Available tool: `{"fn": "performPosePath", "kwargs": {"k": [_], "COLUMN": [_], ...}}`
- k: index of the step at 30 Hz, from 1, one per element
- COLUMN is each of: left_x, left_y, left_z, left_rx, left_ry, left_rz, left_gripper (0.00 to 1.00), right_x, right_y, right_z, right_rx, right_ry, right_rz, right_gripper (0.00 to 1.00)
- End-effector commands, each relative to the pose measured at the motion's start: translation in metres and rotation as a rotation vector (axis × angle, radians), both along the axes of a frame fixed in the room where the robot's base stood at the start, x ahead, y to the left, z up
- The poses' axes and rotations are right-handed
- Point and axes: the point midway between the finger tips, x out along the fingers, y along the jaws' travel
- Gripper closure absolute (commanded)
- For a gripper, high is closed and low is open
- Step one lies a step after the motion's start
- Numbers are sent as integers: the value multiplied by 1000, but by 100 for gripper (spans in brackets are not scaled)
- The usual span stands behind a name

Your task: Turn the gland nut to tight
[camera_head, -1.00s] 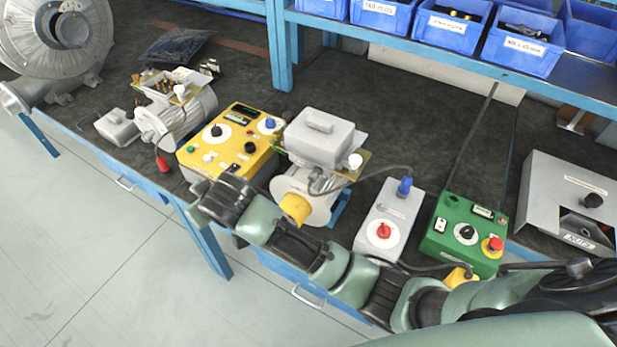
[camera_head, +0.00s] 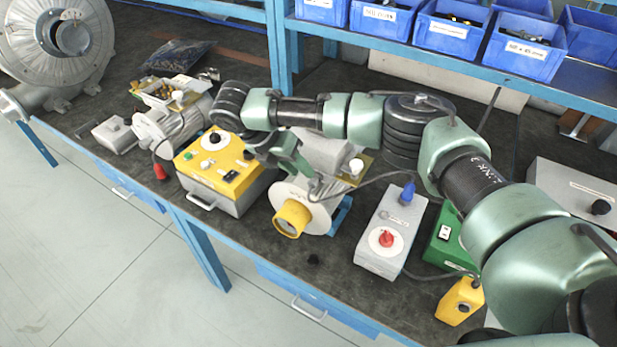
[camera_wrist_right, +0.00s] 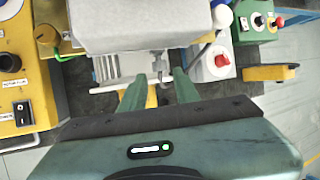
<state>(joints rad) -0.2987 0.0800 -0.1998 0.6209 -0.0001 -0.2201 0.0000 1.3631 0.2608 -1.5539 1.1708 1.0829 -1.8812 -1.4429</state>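The motor with the yellow shaft cover (camera_head: 292,217) stands mid-bench, with its grey terminal box (camera_head: 328,150) on top, partly hidden by my right arm. A small grey cable gland with its nut (camera_head: 314,187) sits on the box's near side, where the dark cable comes in. In the wrist view the gland nut (camera_wrist_right: 160,68) is just beyond the fingertips, roughly between them. My right gripper (camera_head: 302,170) is above and beside the gland; in the wrist view (camera_wrist_right: 159,82) its fingers are apart with nothing between them. Contact with the nut cannot be told. My left gripper is out of view.
A yellow control box (camera_head: 213,180) stands left of the motor. A grey box with a red knob (camera_head: 380,246) and a green control box (camera_head: 447,238) stand to its right. My right arm spans the bench behind the motor, below the shelf of blue bins (camera_head: 450,32).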

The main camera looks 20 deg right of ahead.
Motion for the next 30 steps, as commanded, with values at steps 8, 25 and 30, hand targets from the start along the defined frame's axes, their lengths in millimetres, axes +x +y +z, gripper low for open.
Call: {"fn": "performPosePath", "kwargs": {"k": [8, 25, 30], "left_x": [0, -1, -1], "left_y": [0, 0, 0], "left_z": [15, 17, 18], "left_rx": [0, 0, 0], "left_ry": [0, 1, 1], "left_rz": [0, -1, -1], "left_gripper": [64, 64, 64], "right_x": [0, 0, 0], "right_y": [-22, -27, -27], "right_z": [-35, -48, -47], "right_rx": [-1, 1, 4], "right_ry": [-2, -5, -7], "right_rz": [-1, 0, 0], "right_gripper": [69, 100, 100]}}
